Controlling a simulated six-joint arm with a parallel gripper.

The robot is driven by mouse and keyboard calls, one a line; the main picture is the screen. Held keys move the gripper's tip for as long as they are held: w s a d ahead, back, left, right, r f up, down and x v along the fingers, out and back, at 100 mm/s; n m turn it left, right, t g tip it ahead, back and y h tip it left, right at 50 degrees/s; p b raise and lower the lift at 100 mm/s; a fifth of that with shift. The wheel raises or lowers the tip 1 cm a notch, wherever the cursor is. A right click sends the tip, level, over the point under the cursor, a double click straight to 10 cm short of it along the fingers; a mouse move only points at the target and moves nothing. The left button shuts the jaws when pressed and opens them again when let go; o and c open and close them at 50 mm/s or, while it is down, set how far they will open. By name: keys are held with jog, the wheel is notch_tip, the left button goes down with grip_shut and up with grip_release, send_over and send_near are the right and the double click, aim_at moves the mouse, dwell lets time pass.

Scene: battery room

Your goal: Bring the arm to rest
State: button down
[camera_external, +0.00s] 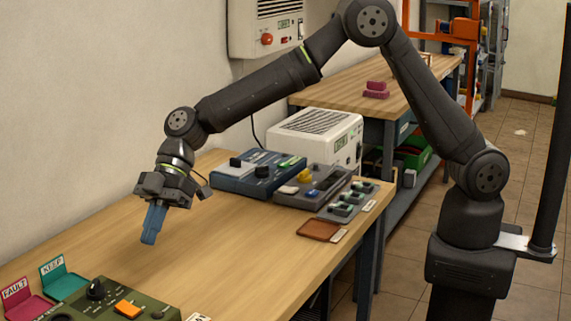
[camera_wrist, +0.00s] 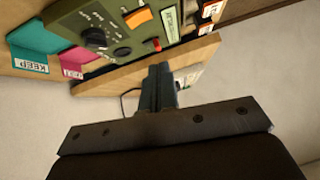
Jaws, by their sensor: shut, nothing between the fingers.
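My gripper (camera_external: 150,224) has blue fingers that are shut with nothing between them. It hangs above the left part of the wooden bench (camera_external: 222,247), pointing down and clear of the objects on it. My arm reaches from its base at the right of the external view over to the bench. In the wrist view the shut fingers (camera_wrist: 158,88) stand in the middle, with the bench edge behind them.
A green panel (camera_external: 75,302) with a black knob and orange switch lies at the front left, beside a teal KEEP tray (camera_external: 64,281) and a pink FAULT tray (camera_external: 25,304). A blue device (camera_external: 240,178), grey device (camera_external: 310,186) and brown tray (camera_external: 318,229) sit farther right. The bench middle is clear.

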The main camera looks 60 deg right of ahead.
jog(key=shift+d+r, duration=0.35)
jog(key=shift+d, duration=0.05)
jog(key=x, duration=0.6)
jog(key=w+x, duration=0.1)
jog(key=x, duration=0.2)
jog(key=shift+w+a+f, duration=0.1)
jog(key=shift+a+f, duration=0.05)
jog(key=v, duration=0.6)
jog(key=shift+r, duration=0.2)
